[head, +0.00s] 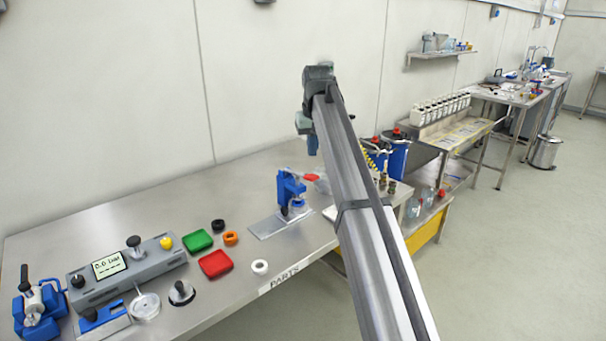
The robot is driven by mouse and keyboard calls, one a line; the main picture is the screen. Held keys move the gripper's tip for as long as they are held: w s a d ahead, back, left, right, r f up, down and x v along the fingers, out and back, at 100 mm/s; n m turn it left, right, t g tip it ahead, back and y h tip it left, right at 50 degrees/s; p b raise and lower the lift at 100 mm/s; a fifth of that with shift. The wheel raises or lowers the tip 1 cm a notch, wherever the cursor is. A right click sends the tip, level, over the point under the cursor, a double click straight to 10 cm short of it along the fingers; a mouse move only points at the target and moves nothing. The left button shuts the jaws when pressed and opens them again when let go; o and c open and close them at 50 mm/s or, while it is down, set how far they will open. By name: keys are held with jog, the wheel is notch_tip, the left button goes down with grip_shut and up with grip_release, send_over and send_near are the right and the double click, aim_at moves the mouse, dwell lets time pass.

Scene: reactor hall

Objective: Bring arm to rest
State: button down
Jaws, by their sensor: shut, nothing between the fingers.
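My arm (362,200) reaches up from the bottom right and stretches over the back of the steel table (130,214). My gripper (312,145) hangs below the arm's far end, small and partly hidden by the arm. It is shut and empty, in the air in front of the wall, apart from the table objects.
The table holds a grey gauge unit (125,268), a blue clamp (40,305), a green tray (198,240), a red tray (215,263), several rings and a blue press (290,192). Blue containers (397,160) stand right of my arm.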

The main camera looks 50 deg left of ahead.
dwell(0.4)
